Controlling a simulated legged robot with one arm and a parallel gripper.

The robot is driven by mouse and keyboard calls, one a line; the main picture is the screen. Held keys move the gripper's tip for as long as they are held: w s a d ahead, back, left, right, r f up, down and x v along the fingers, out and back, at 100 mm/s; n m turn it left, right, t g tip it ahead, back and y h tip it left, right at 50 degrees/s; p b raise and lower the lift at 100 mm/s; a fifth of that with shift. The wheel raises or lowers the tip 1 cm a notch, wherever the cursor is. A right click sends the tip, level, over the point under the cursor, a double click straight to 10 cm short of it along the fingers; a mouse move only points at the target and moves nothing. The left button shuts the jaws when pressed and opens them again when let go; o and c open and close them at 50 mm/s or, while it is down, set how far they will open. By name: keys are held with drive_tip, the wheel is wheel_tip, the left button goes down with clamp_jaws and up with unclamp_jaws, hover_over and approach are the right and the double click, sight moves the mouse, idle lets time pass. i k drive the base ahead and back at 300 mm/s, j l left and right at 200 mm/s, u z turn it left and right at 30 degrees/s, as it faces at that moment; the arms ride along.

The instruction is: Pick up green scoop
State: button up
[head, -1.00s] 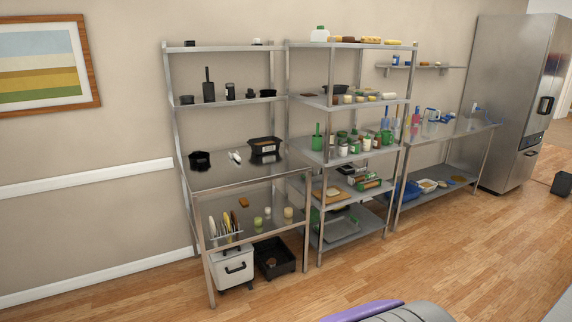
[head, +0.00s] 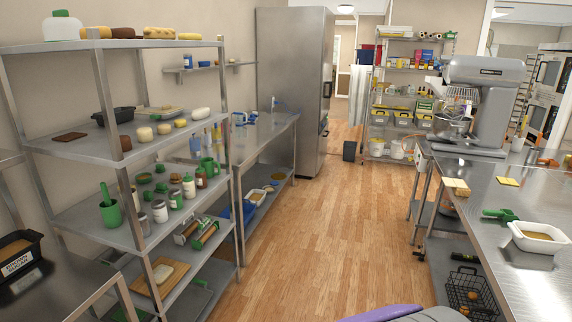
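A green scoop (head: 500,214) lies on the steel worktop (head: 530,195) at the right, just left of a white tub (head: 538,238) with tan contents. A green cup (head: 111,213) with a green handle standing up from it is on the left shelf unit. My gripper is not in view.
A wood floor aisle (head: 310,235) runs clear between the left shelf rack (head: 100,150) and the right worktop. A large mixer (head: 478,105) stands on the worktop, with a wire basket (head: 468,292) below. A steel fridge (head: 295,90) stands at the back.

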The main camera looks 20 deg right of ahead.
sight(500, 214)
drive_tip(key=i+l+z, duration=0.15)
drive_tip(key=i+z, duration=0.25)
drive_tip(key=i, duration=0.2)
drive_tip(key=i+z, duration=0.4)
drive_tip(key=i, duration=0.25)
drive_tip(key=i+j+z, duration=0.25)
drive_tip(key=i+z, duration=0.15)
drive_tip(key=i, duration=0.2)
drive_tip(key=i+l+z, duration=0.2)
drive_tip(key=i+z, duration=0.2)
drive_tip(key=i+l+z, duration=0.1)
drive_tip(key=i+z, duration=0.75)
drive_tip(key=i+j+z, duration=0.1)
drive_tip(key=i+z, duration=0.15)
drive_tip(key=z, duration=0.15)
